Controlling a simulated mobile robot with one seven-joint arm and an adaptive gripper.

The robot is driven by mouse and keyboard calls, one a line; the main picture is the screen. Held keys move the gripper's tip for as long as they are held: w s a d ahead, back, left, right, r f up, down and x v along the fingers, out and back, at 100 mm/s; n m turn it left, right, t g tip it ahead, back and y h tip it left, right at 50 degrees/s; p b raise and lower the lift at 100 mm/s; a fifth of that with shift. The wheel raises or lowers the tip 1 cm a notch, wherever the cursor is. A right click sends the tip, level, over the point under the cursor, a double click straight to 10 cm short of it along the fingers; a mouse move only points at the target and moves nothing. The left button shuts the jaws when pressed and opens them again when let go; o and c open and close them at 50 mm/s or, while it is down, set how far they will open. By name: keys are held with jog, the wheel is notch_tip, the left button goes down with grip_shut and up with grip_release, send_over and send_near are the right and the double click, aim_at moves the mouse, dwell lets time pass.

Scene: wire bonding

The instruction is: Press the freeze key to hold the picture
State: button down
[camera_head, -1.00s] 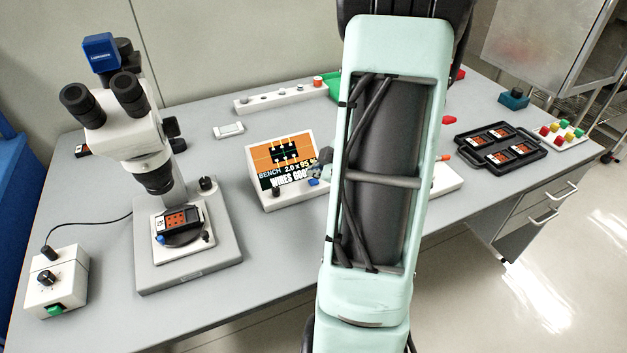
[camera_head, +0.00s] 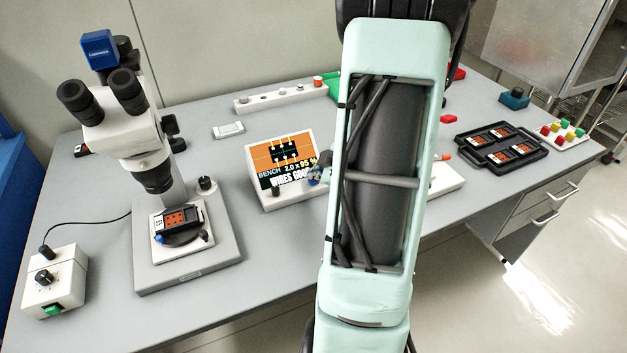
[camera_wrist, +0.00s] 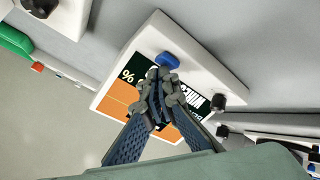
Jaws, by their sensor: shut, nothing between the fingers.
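The bench display (camera_head: 256,185) is a white slanted box with an orange and dark screen reading "WIRES GOOD". A blue key (camera_wrist: 167,61) sits on its lower front strip in the wrist view; I take it for the freeze key, though no label is readable. My gripper (camera_wrist: 162,84) is shut and empty, its fingertips in front of the screen and close beside the blue key. I cannot tell whether they touch it.
A black knob (camera_wrist: 218,101) stands on the same strip as the key. A microscope (camera_head: 130,125) stands at the left, with a control box (camera_head: 55,285) beside it. A black tray (camera_head: 475,155) lies at the right. The bench in front of the display is clear.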

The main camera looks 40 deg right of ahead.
aim_at(315, 182)
jog(key=shift+f, duration=0.3)
jog(key=shift+r, duration=0.1)
dwell(0.3)
jog(key=shift+r+p, duration=0.75)
notch_tip(315, 182, up, 5)
jog(key=p, duration=0.5)
jog(key=shift+r, duration=0.1)
dwell(0.5)
